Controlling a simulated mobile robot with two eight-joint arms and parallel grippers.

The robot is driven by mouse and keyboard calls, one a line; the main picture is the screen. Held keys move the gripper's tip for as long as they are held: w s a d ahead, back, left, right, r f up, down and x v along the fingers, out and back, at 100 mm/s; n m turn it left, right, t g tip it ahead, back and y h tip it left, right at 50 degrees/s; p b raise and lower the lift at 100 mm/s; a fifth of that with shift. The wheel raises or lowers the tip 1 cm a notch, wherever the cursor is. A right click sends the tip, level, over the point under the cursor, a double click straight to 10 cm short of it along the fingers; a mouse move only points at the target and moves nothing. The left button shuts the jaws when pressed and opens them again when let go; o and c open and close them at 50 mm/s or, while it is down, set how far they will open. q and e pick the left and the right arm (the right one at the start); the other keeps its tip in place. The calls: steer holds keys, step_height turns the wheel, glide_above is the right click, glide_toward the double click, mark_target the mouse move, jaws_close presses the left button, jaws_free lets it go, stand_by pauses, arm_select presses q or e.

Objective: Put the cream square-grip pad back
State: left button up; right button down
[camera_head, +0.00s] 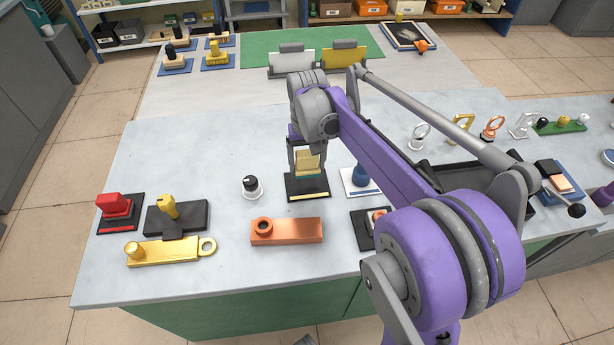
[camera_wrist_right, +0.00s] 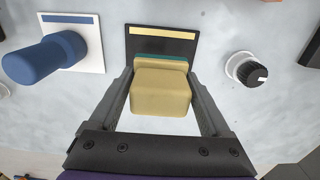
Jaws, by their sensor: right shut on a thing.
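The cream square-grip pad (camera_head: 307,162) has a blocky cream grip over a teal layer. My right gripper (camera_head: 306,148) is shut on it, pointing down, with one finger on each side of the grip. In the right wrist view the pad (camera_wrist_right: 160,92) sits between the fingers (camera_wrist_right: 160,80). A black plate with a cream stripe (camera_head: 307,195) lies directly under the pad; it also shows in the right wrist view (camera_wrist_right: 163,45). The pad covers part of this plate. I cannot tell whether the pad touches it. My left gripper is not in view.
A blue-handled pad on a white plate (camera_wrist_right: 85,42) stands close beside the black plate. A black-and-white knob (camera_head: 251,187) stands on the other side. An orange block (camera_head: 286,231) lies in front. Red (camera_head: 118,208) and yellow (camera_head: 168,208) handled pieces stand at the left.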

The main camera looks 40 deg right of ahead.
mark_target(307, 184)
steer(key=shift+f, duration=2.55)
steer(key=shift+f, duration=0.15)
steer(key=shift+f, duration=0.1)
jaws_free()
